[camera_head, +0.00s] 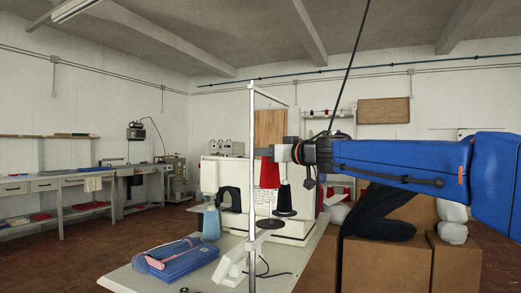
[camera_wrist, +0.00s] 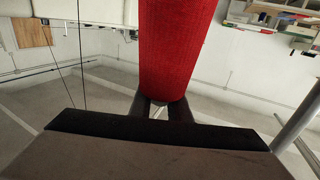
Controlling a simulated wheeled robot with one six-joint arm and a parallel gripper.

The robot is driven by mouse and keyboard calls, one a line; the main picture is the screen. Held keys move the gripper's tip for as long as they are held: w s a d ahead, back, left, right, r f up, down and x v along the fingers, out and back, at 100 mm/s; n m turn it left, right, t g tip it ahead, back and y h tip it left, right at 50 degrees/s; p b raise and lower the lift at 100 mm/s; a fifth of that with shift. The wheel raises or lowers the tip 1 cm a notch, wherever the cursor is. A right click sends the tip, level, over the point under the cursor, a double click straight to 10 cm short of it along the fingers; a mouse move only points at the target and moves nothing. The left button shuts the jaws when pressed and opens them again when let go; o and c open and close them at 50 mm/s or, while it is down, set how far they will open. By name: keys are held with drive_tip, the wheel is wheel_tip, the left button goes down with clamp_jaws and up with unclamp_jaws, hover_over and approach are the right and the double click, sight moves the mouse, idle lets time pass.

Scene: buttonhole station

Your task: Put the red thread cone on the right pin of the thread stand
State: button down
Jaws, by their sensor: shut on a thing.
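The stand has a tall metal pole and two dark discs. One disc (camera_head: 270,224) is nearer, below the red cone and apart from it. The other disc (camera_head: 284,213) is a little farther back and right, with a dark upright shape (camera_head: 284,198) above it. I cannot make out a bare pin on the nearer disc.
Folded blue cloth (camera_head: 178,262) lies front left. A white sewing machine (camera_head: 225,172) stands behind. Cardboard boxes (camera_head: 385,262) with dark cloth are at right.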

drive_tip(key=shift+f, duration=4.65)
drive_tip(key=shift+f, duration=0.45)
drive_tip(key=c, duration=1.6)
unclamp_jaws()
drive_tip(key=shift+d, duration=0.1)
drive_tip(key=v, duration=1.7)
drive_tip(key=shift+s, duration=0.2)
